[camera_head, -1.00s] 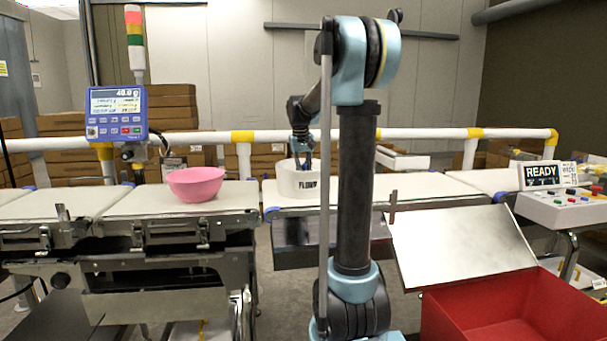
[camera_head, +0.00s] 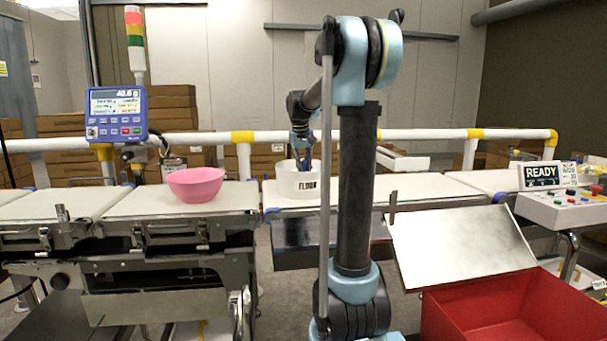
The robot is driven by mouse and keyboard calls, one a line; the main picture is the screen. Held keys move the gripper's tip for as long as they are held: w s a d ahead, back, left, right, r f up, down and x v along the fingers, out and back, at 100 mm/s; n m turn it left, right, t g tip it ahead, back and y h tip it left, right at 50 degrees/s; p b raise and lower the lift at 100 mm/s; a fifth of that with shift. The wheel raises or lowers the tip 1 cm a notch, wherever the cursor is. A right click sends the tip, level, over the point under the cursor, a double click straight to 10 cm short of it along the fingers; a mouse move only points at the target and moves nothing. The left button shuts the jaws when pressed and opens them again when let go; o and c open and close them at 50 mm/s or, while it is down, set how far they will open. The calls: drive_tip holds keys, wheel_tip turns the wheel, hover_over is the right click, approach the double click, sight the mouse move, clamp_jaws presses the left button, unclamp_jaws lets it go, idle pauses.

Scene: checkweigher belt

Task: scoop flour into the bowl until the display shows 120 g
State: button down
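The pink bowl (camera_head: 196,185) stands upright on the weighing belt at the left. Its inside is mostly hidden by its wall. The blue display (camera_head: 116,113) behind it seems to read 40.6 g, in small digits. A white tub labelled FLOUR (camera_head: 291,190) stands on the belt to the right of the bowl. My gripper (camera_head: 302,165) points down at the tub's opening, its lower end inside or just behind the rim. The gripper is small and partly hidden, so I cannot tell its finger state. No scoop can be made out.
My own arm column stands in front of the belt and hides part of it. A red bin (camera_head: 500,315) with a slanted metal plate (camera_head: 462,245) is at the lower right. A READY sign (camera_head: 541,176) stands at the right. The belt between bowl and tub is clear.

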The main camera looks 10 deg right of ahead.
drive_tip(key=shift+w+d+r+v, duration=0.1)
drive_tip(key=shift+w+d+v, duration=0.15)
drive_tip(key=shift+v, duration=1.5)
drive_tip(key=shift+w+d+r+v, duration=0.1)
drive_tip(key=shift+w+d+v, duration=0.2)
drive_tip(key=shift+v, duration=1.45)
drive_tip(key=shift+w+d+r+v, duration=0.1)
drive_tip(key=shift+w+v, duration=0.25)
drive_tip(key=shift+v, duration=1.45)
drive_tip(key=shift+w+f, duration=0.1)
